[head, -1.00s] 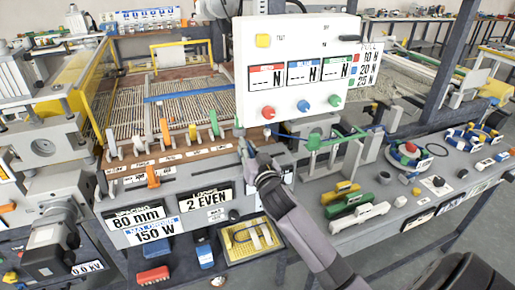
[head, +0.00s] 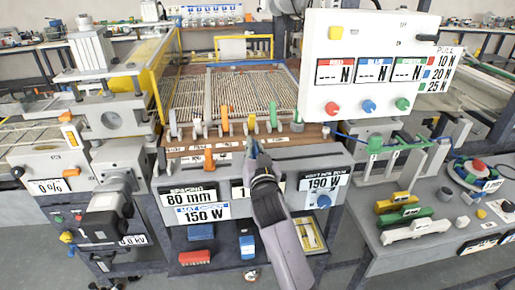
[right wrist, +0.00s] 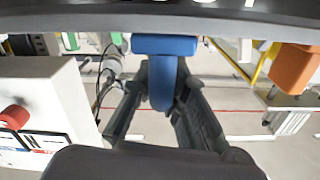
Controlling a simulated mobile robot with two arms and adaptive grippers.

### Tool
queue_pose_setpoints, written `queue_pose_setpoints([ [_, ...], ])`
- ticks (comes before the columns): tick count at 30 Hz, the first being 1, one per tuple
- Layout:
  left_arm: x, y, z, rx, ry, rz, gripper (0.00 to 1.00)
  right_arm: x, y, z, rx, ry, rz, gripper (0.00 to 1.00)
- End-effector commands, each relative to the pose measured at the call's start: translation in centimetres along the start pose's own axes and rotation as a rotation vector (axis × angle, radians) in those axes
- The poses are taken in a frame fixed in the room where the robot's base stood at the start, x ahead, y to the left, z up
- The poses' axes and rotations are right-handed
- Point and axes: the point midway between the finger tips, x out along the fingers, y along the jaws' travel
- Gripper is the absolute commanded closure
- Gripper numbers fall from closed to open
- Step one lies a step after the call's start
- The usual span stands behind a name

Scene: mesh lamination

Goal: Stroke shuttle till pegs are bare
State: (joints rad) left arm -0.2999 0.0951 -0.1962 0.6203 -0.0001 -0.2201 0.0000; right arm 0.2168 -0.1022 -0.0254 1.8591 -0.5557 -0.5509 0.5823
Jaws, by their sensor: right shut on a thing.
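My right gripper (head: 254,148) is in front of the wooden rail (head: 180,149), just below a yellow lever (head: 251,123). In the right wrist view its fingers (right wrist: 162,105) are closed around a blue piece (right wrist: 165,85). I cannot pick out a shuttle or pegs for certain. My left gripper is not in view.
A white readout panel (head: 365,65) stands right of the bed. An orange handle (head: 209,157) hangs below the rail. Right of the gripper are a green clamp frame (head: 385,148) and toy-like vehicles (head: 405,213) on a grey bench. A grey press (head: 115,120) stands at left.

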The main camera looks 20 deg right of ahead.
Motion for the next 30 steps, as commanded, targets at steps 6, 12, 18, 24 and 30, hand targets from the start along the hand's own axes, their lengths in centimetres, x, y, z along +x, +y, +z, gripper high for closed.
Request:
queue_pose_setpoints([
  [6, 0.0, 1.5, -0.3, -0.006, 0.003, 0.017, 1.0, -0.1, -0.5, 0.2, 0.006, -0.003, -0.01, 0.81],
  [12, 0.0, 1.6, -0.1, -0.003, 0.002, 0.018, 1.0, -0.5, -0.5, 0.2, 0.007, -0.004, -0.011, 0.68],
  [18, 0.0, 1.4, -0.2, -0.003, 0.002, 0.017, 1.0, -3.5, -0.1, 0.2, 0.008, -0.004, -0.005, 0.65],
  [24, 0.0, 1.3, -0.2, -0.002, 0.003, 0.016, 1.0, -6.5, 0.2, 0.1, 0.007, -0.002, -0.003, 0.65],
  [30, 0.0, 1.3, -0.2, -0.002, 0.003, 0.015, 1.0, -7.5, 0.3, 0.0, 0.007, 0.0, -0.001, 0.65],
])
